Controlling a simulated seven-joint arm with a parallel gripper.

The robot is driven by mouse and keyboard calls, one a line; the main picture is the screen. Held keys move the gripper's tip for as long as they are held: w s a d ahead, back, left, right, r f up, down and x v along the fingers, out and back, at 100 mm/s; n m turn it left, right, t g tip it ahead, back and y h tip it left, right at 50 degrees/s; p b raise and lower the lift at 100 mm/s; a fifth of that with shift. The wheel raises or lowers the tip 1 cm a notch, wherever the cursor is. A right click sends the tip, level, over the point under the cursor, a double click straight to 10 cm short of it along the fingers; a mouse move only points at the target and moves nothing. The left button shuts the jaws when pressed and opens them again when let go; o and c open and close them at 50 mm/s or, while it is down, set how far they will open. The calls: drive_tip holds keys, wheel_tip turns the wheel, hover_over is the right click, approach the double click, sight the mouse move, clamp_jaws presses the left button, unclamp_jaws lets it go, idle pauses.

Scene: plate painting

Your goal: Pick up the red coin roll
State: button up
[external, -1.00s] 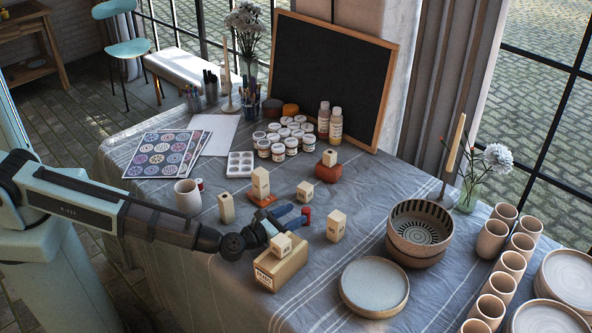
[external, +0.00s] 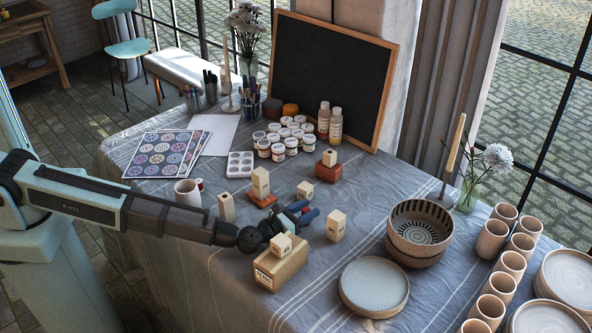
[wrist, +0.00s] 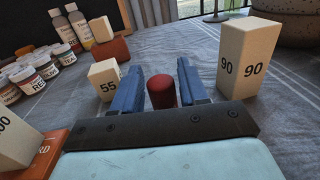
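The red coin roll (wrist: 162,93) stands upright in the wrist view, between the two blue fingers of my gripper (wrist: 160,85). The fingers are apart, with a gap showing between the roll and each finger. In the external view my gripper (external: 304,214) is low over the cloth, between the wooden blocks. The red roll is mostly hidden there behind the fingers.
A block marked 90 (wrist: 247,58) stands close right of the fingers, and a block marked 55 (wrist: 104,80) close left. A wooden box (external: 280,264) with a small block on top is in front. A bowl (external: 419,232) and plate (external: 373,285) stand to the right.

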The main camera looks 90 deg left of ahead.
clamp_jaws()
